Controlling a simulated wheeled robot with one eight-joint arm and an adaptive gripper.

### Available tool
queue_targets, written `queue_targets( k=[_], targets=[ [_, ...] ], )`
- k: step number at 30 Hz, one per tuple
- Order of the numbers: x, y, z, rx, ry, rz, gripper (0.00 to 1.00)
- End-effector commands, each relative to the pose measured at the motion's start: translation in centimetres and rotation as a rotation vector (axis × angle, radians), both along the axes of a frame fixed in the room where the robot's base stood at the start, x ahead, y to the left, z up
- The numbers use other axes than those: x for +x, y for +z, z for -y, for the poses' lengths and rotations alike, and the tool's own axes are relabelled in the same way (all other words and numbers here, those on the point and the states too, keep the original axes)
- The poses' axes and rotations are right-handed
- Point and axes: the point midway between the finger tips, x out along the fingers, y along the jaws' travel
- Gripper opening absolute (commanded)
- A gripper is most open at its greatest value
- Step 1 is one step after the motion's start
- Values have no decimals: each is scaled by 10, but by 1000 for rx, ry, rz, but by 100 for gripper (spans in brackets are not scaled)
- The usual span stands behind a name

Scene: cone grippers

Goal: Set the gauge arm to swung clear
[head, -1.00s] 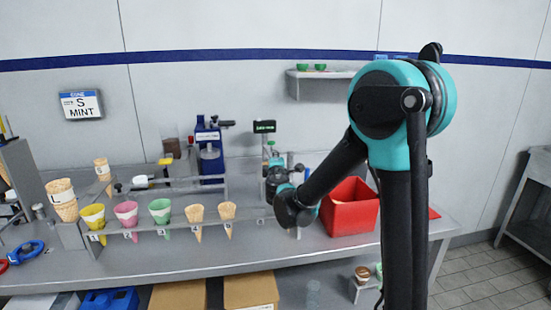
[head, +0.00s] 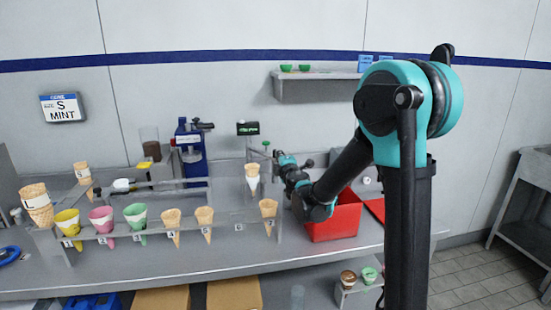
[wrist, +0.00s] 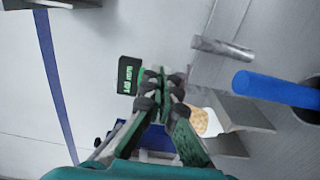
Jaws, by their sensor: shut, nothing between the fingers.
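My gripper (head: 283,158) is beyond the cone rack, beside a small post with a green knob (head: 266,144). In the wrist view my gripper (wrist: 160,80) has its fingers together with nothing between them. The gauge arm cannot be told for certain. A thick blue rod (wrist: 275,88) and a short grey bar (wrist: 222,47) lie to the right of the fingers in the wrist view, apart from them. A white-wrapped cone (head: 252,180) stands just left of my gripper, and a cone also shows in the wrist view (wrist: 206,122).
The cone rack (head: 190,233) holds several cones along the counter front. A blue machine (head: 190,150) stands behind it, left of a small green-lettered display (head: 248,128). A red bin (head: 335,222) sits below and right of my gripper. A wall shelf (head: 310,75) hangs above.

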Motion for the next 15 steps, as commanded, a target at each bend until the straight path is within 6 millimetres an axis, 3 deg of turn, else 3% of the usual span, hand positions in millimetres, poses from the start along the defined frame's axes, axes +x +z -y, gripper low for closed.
queue_targets(
  k=[6,15],
  targets=[
    [22,0,19,0,131,0,0],
    [56,0,40,0,185,0,0]
  ],
)
